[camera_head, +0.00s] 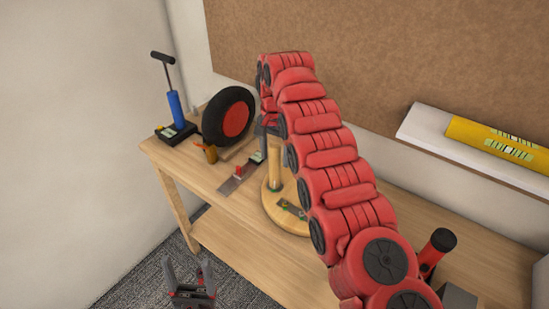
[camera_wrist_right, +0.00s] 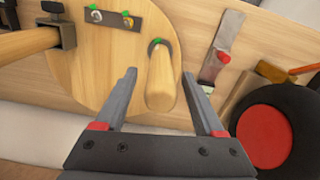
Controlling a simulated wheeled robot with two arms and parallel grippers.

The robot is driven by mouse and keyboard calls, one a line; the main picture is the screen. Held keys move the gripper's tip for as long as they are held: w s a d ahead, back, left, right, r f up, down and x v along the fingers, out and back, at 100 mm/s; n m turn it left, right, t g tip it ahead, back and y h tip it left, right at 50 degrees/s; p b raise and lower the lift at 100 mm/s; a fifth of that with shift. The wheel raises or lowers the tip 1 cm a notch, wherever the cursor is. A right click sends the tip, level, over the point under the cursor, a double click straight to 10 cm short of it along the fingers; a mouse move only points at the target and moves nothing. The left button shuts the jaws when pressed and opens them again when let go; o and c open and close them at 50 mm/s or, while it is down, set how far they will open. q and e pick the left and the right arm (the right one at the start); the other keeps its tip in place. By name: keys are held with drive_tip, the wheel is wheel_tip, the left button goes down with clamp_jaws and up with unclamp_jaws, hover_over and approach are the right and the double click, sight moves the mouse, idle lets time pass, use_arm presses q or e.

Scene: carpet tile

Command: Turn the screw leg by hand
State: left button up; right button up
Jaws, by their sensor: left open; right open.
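A light wooden leg (camera_head: 274,170) stands upright on a round wooden disc (camera_head: 270,206) on the bench. In the right wrist view the leg (camera_wrist_right: 160,82) rises from a hole with a green mark near the edge of the disc (camera_wrist_right: 120,70). My right gripper (camera_wrist_right: 159,77) is open, with one finger on each side of the leg and visible gaps; I cannot tell how deep the leg sits between them. In the head view the right arm hides part of the disc. My left gripper (camera_head: 189,272) is open and empty, low in front of the bench.
A dark clamp (camera_wrist_right: 54,24) grips a second wooden bar (camera_wrist_right: 25,42). A black wheel with red hub (camera_head: 230,118), a blue pump (camera_head: 176,108) and a metal plate with a red knob (camera_head: 236,178) stand left of the disc. A black-and-red tool (camera_head: 436,250) stands at right.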

wheel_tip(320, 180, up, 14)
drive_tip(key=p, duration=1.2)
drive_tip(key=shift+p, duration=0.3)
